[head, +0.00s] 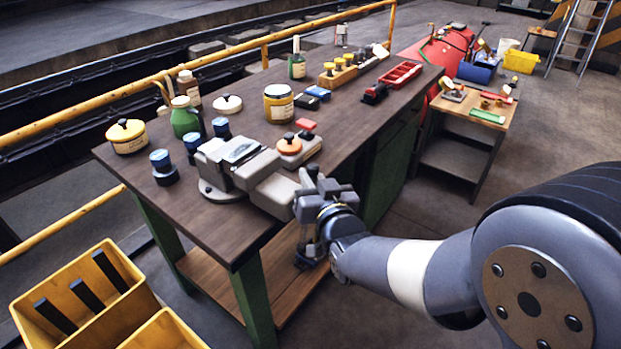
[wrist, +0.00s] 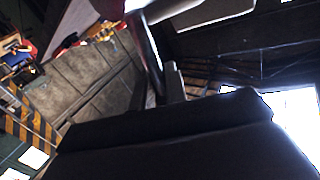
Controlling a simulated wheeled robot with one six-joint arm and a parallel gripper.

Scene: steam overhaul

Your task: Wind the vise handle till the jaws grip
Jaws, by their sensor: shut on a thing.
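The grey vise (head: 232,168) is mounted at the front edge of the workbench in the head view. Its jaws lie at its left end, with a flat pale piece (head: 240,152) showing at their top; I cannot tell whether the jaws touch it. My gripper (head: 311,192) is at the right, outer end of the vise, beyond the bench edge, shut on the vise handle. The gripper hides most of the handle. In the wrist view a dark slanting bar, probably the handle (wrist: 146,45), rises beyond the black gripper body.
The workbench (head: 345,125) carries a green bottle (head: 185,118), a yellow-labelled jar (head: 278,104), an orange-topped item (head: 290,146) close behind the vise and a red tray (head: 400,74). A yellow bin (head: 135,300) stands front left. A small side table (head: 480,110) stands right; floor between is clear.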

